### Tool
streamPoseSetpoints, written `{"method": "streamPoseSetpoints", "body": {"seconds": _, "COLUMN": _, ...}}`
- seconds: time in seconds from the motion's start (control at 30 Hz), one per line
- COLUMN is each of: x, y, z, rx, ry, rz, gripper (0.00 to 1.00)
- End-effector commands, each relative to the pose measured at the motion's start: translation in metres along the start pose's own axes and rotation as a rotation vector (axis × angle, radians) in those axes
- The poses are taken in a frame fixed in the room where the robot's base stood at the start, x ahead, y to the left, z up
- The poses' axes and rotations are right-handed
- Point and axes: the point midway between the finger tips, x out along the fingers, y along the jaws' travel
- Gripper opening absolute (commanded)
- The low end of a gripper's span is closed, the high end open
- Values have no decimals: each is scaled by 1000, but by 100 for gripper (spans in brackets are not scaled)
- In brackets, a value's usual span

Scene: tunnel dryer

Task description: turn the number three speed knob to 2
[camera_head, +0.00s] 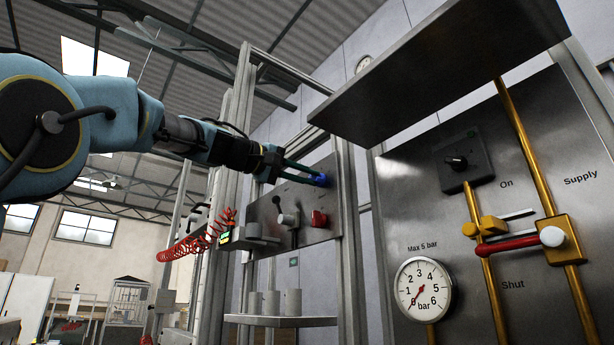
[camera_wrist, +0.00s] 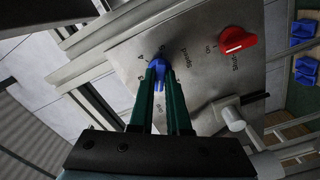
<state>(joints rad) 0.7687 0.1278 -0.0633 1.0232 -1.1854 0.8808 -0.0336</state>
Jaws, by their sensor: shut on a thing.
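A blue speed knob (camera_wrist: 158,64) sits on a grey metal panel (camera_wrist: 200,50) with printed numbers around it and the word Speed beside it. In the wrist view my gripper (camera_wrist: 160,80) has its two green fingers around the knob, shut on it. In the head view my gripper (camera_head: 312,178) reaches the blue knob (camera_head: 321,180) at the panel's upper part. The fingers hide part of the knob, and its exact setting cannot be read. Which numbered station this is cannot be told.
A red knob (camera_wrist: 238,41) and a white-tipped lever (camera_wrist: 232,117) are on the same panel. A coiled red hose (camera_head: 190,240) hangs left of it. A second panel with a pressure gauge (camera_head: 423,290) and a red-handled supply valve (camera_head: 500,246) stands at right.

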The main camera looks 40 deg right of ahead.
Motion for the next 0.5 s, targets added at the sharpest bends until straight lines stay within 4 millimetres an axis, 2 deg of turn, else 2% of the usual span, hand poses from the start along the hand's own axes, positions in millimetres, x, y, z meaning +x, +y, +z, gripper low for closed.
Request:
{"method": "streamPoseSetpoints", "body": {"seconds": 0.3, "x": 1, "y": -3, "z": 1, "rx": -2, "ry": -5, "rz": -5, "gripper": 0}}
{"method": "streamPoseSetpoints", "body": {"seconds": 0.33, "x": 1, "y": -3, "z": 1, "rx": -1, "ry": -5, "rz": -5, "gripper": 18}}
{"method": "streamPoseSetpoints", "body": {"seconds": 0.5, "x": 1, "y": -2, "z": 1, "rx": -1, "ry": -3, "rz": -3, "gripper": 37}}
